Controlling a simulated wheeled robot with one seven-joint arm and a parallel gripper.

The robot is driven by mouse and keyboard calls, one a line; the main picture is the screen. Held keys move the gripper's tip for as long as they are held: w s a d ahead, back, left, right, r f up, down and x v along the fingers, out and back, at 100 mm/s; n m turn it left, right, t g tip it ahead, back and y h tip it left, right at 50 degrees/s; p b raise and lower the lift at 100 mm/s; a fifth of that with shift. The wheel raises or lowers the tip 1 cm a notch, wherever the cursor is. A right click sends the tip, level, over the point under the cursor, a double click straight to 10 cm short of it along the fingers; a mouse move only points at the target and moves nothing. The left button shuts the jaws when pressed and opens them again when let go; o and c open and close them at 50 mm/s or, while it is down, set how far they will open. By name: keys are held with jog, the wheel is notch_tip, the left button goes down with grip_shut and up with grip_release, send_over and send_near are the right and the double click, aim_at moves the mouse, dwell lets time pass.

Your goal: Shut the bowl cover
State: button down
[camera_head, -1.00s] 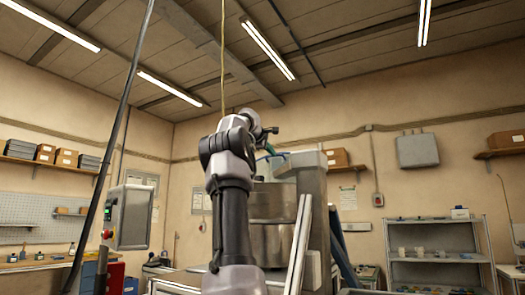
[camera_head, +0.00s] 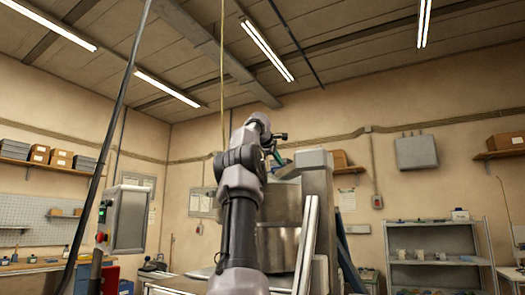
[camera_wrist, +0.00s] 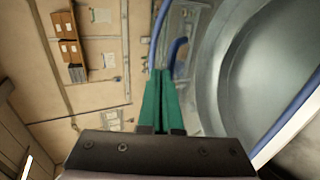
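A large round steel bowl (camera_head: 279,243) stands against a grey machine column (camera_head: 318,190), partly hidden behind my arm in the head view. In the wrist view a big round grey metal form (camera_wrist: 265,75), seemingly the bowl or its cover, fills the right side. A curved blue bar (camera_wrist: 179,48) lies just beyond the fingertips. I cannot tell whether it touches them, nor how far the cover stands open. My gripper (camera_wrist: 160,74) has green fingers pressed close together, with nothing visible between them. In the head view my gripper (camera_head: 276,155) is small and high beside the machine's top.
A control box (camera_head: 128,219) with a red button stands at left beside a dark slanting pole (camera_head: 116,110). A metal shelf rack (camera_head: 437,258) with small items stands at right. Pale slanting rails (camera_head: 306,245) stand close right of my arm.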

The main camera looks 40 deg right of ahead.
jog(key=d+f, duration=0.2)
jog(key=w+d+f, duration=0.1)
jog(key=d+f, duration=0.1)
jog(key=shift+w+d+f, duration=0.15)
jog(key=shift+d+f, duration=0.05)
jog(key=shift+f, duration=0.15)
jog(key=shift+w+d+f, duration=0.1)
jog(key=shift+d+f, duration=0.25)
jog(key=shift+f, duration=0.3)
jog(key=shift+w+d+f, duration=0.1)
jog(key=shift+d+f, duration=0.2)
jog(key=shift+f, duration=0.35)
